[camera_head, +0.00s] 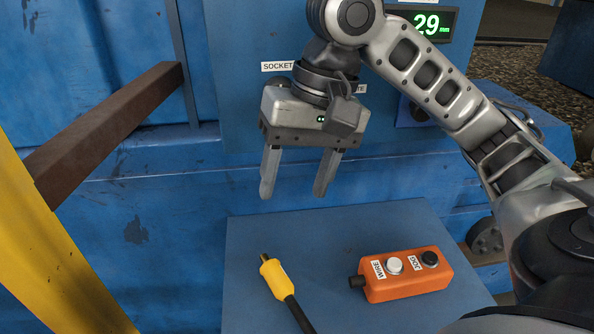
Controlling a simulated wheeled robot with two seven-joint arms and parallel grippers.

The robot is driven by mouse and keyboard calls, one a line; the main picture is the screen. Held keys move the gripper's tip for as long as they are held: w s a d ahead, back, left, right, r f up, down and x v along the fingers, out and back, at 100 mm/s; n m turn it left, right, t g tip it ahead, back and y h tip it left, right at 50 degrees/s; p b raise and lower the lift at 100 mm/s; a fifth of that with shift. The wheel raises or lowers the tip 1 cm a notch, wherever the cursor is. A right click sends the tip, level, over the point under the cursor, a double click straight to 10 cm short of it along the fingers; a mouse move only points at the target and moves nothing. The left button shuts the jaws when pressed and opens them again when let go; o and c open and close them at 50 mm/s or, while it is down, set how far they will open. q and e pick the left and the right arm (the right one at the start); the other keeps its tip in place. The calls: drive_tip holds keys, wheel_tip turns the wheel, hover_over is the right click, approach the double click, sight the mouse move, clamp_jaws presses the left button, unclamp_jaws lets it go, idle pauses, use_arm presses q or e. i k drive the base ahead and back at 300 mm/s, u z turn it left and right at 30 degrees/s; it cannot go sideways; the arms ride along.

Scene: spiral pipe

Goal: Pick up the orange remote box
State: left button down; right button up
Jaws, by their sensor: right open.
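The orange remote box (405,275) lies on a blue shelf (330,235) at the lower right. It has a white button, a black button, small labels and a black end at its left. My right gripper (296,192) hangs above the back edge of the shelf in the picture, up and to the left of the box. Its two fingers point down and stand apart with nothing between them. It does not touch the box. My left gripper does not show.
A yellow plug (273,277) with a black cable lies left of the box on the shelf. A blue machine wall with a "SOCKET" label (277,66) and a green display (427,24) stands behind. A brown bar (110,130) and yellow post (45,255) are at left.

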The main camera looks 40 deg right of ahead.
sight(380, 284)
drive_tip(key=k, duration=1)
